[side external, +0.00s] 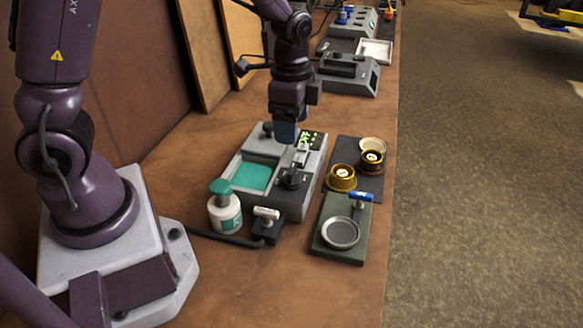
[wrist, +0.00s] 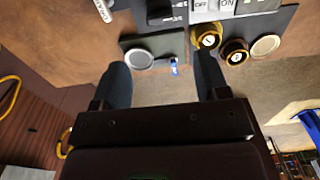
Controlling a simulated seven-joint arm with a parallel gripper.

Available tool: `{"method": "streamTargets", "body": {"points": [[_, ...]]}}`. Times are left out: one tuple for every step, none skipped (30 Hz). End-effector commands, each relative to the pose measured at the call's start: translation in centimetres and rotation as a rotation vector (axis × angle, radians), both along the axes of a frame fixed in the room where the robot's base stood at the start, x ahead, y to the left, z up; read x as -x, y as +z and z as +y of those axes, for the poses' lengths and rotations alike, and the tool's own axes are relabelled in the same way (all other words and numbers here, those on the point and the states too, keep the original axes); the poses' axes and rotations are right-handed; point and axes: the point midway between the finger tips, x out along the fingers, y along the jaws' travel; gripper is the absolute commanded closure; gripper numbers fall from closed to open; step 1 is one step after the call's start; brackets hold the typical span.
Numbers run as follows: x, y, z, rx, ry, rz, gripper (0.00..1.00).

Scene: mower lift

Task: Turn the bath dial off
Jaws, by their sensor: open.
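The bath unit (side external: 238,205) is a grey box with a teal-filled basin (side external: 250,177) and a lit green display. A black dial (side external: 291,180) stands on its right part, near the front. In the wrist view a black knob-like part (wrist: 165,12) is cut by the top edge, beside a panel with "OFF" and "ON" labels (wrist: 213,5). My gripper (side external: 287,132) hangs above the back part of the unit, pointing down, apart from the dial. In the wrist view its two fingers (wrist: 162,80) are spread with nothing between them.
A white bottle with a green cap (side external: 224,208) and a white-handled black block (side external: 266,222) stand at the near end. To the right lie a green plate with a round dish (side external: 341,232) and a dark mat with brass pots (side external: 342,177). Another grey device (side external: 348,72) stands farther back.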

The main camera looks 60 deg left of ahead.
Motion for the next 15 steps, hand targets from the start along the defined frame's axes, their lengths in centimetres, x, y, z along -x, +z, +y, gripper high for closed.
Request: {"method": "streamTargets", "body": {"points": [[0.1,-1.0,0.0,-0.001,0.002,0.006,0.32],[0.2,-1.6,0.0,0.0,0.003,0.007,0.32],[0.2,-2.4,0.0,-0.001,0.003,0.008,0.32],[0.1,-3.0,0.0,-0.001,0.002,0.007,0.32],[0.2,-3.7,0.0,-0.001,0.003,0.008,0.32],[0.2,-4.6,0.0,-0.001,0.004,0.009,0.32],[0.2,-5.2,0.0,-0.001,0.003,0.008,0.32],[0.2,-5.9,0.0,0.0,0.003,0.008,0.32],[0.2,-6.7,0.0,-0.001,0.004,0.008,0.32],[0.2,-7.3,0.0,-0.001,0.004,0.007,0.32],[0.2,-7.8,0.0,-0.001,0.004,0.008,0.32],[0.2,-8.5,0.0,-0.001,0.004,0.006,0.32],[0.2,-9.0,0.1,-0.001,0.005,0.007,0.32],[0.2,-9.4,0.1,-0.001,0.005,0.005,0.32],[0.1,-9.9,0.0,0.0,0.005,0.006,0.32]]}}
